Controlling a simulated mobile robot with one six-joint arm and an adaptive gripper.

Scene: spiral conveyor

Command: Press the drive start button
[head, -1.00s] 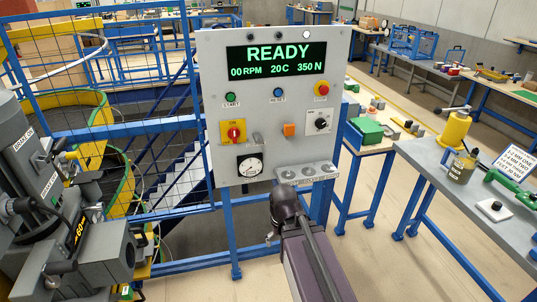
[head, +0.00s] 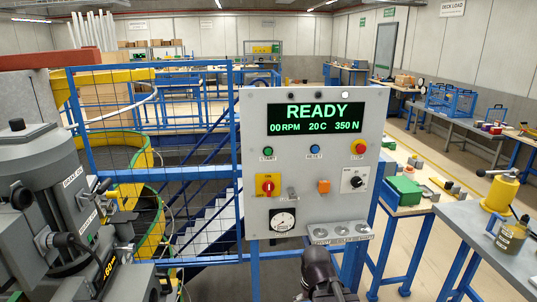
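The control panel (head: 340,205) is a light grey board on blue posts. Its screen (head: 316,117) shows READY, 00 RPM, 20 C and 350 N in green. The green start button (head: 268,152) is at the upper left below the screen, with a START label under it. Nothing touches it. The dark end of my arm with my gripper (head: 318,268) is low at the bottom, in front of and below the panel, well apart from the button. Its fingers cannot be made out.
The panel also has a blue reset button (head: 315,150), a red stop button (head: 359,147), a red-on-yellow switch (head: 268,187), an orange button (head: 324,186), a black knob (head: 355,181) and a gauge (head: 283,221). Grey machinery (head: 70,210) stands left; a bench (head: 500,240) stands right.

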